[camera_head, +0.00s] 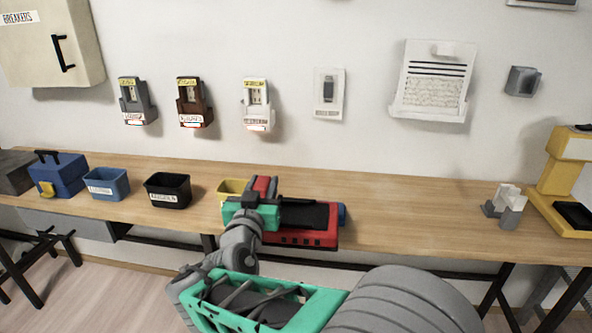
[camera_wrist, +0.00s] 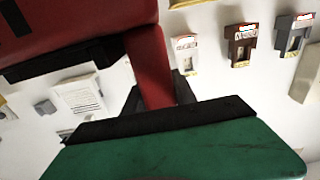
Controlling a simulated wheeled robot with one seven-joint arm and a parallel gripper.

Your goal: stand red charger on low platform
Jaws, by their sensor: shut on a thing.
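My gripper (camera_head: 288,215), with one green jaw and one red jaw, is over the front part of the long wooden bench. It is shut on a red piece (camera_head: 264,186), which I take for the red charger. The red piece sticks up between the jaws, and its lower part is hidden. In the wrist view the red piece (camera_wrist: 150,65) shows between the black pads, with a dark part behind it. I cannot tell for certain which thing is the low platform; a yellow stand with a low black plate (camera_head: 574,215) is at the right end of the bench.
The bench (camera_head: 415,215) is clear right of my gripper up to a small grey-and-white holder (camera_head: 508,207). Blue (camera_head: 108,185), black (camera_head: 168,191) and partly hidden yellow (camera_head: 231,187) bins stand left. Several labelled wall units hang above, including a brown one (camera_head: 194,104).

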